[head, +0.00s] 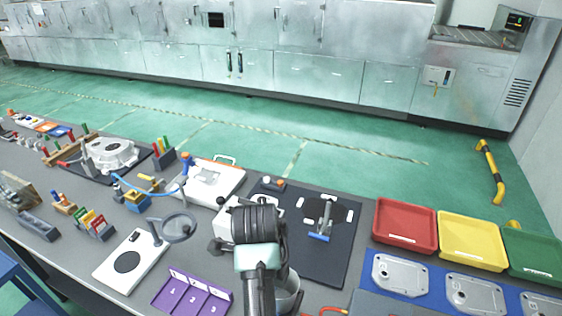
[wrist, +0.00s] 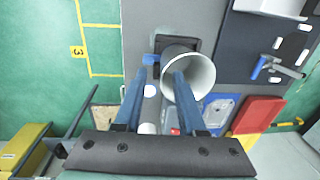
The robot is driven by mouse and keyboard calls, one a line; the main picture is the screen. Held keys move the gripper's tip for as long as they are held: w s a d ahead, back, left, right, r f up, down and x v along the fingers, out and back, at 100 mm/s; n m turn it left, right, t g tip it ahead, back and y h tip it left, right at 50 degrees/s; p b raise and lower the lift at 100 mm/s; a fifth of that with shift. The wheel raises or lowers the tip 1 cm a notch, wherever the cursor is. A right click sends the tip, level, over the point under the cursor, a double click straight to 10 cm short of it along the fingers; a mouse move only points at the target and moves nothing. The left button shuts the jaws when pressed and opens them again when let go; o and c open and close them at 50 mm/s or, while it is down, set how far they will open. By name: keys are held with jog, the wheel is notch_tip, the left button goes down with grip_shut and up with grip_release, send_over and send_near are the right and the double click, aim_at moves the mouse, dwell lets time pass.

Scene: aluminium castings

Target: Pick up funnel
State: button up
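A pale, wide-mouthed round vessel, which looks like the funnel (wrist: 201,82), shows in the wrist view with its open mouth towards the camera. Its narrower end is not clear to see. In the head view its pale side (head: 289,293) shows partly behind my arm, near the bench's front. My gripper (wrist: 161,73) is open, with two blue fingers spread and nothing visibly held. The right finger overlaps the mouth in the wrist view; the left finger lies left of it. I cannot tell whether the finger touches it. In the head view my arm hides the fingers.
A purple numbered tray (head: 192,293) is left of my arm. A dark mat (head: 330,262) with a metal clamp lies to the right. Red (head: 405,226), yellow (head: 472,241) and green (head: 535,256) bins stand farther right. A round ring on a stand (head: 180,228) is to the left.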

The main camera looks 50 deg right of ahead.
jog(key=f+p, duration=0.1)
jog(key=f, duration=0.1)
jog(key=d+f+p, duration=0.1)
jog(key=f, duration=0.1)
jog(key=shift+s+f, duration=0.1)
jog(key=shift+f, duration=0.15)
jog(key=shift+d+f, duration=0.1)
jog(key=shift+f, duration=0.4)
grip_shut()
dwell(0.9)
